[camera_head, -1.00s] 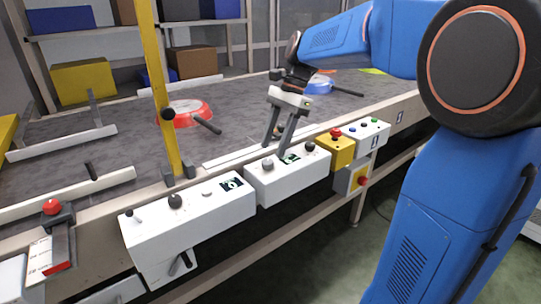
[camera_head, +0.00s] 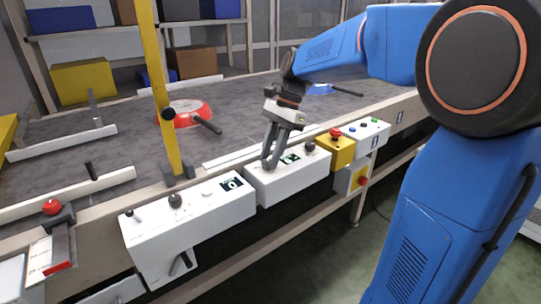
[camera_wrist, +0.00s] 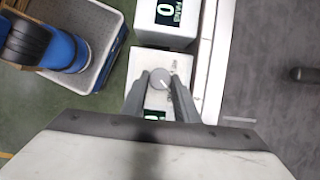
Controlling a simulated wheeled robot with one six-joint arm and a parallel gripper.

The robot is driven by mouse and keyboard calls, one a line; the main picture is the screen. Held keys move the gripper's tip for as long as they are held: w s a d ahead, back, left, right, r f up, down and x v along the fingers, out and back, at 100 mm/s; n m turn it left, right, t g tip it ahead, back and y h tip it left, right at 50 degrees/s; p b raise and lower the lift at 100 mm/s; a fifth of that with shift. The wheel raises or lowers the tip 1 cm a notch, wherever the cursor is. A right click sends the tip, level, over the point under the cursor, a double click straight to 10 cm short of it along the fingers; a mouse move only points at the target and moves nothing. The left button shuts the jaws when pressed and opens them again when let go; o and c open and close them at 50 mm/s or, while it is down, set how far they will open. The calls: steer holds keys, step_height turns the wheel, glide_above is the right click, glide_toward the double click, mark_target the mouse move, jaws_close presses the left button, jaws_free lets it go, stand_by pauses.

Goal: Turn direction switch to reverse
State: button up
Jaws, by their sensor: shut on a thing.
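My gripper (camera_head: 268,167) is lowered onto the white control box (camera_head: 285,182) in the middle of the row. In the wrist view my gripper (camera_wrist: 158,82) has its fingers on either side of a round grey knob (camera_wrist: 157,80) with a pale pointer line, shut on it. In the head view the fingers largely hide this knob. A second, dark knob (camera_head: 309,147) and a small green-on-black display (camera_head: 291,158) are on the same box. Which way the knob's pointer is labelled is too small to read.
A white box (camera_head: 195,220) with knobs and a display stands to the left. A yellow stop box (camera_head: 336,149) and a white button box (camera_head: 366,133) stand to the right. A yellow post (camera_head: 160,90) rises at the conveyor edge. A red pan (camera_head: 184,113) lies on the belt.

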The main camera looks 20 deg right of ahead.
steer(key=shift+w+n, duration=0.1)
steer(key=shift+n, duration=0.2)
steer(key=n+g, duration=0.1)
steer(key=n, duration=0.3)
steer(key=shift+w+a+n+g+h, duration=0.2)
steer(key=shift+n+g+h, duration=0.1)
steer(key=shift+g+h, duration=0.1)
steer(key=n+h, duration=0.1)
steer(key=n, duration=0.2)
steer(key=shift+a+n+g, duration=0.1)
steer(key=shift+n+g, duration=0.2)
steer(key=shift+g, duration=0.1)
steer(key=n+h, duration=0.1)
steer(key=n, duration=0.1)
steer(key=n+h, duration=0.1)
steer(key=n, duration=0.1)
steer(key=shift+w+a+n, duration=0.1)
steer(key=shift+a+n, duration=0.1)
steer(key=shift+n, duration=0.1)
steer(key=shift+a+n+h, duration=0.15)
steer(key=shift+n+h, duration=0.65)
steer(key=shift+n, duration=1.4)
steer(key=o, duration=1.1)
steer(key=shift+c, duration=0.2)
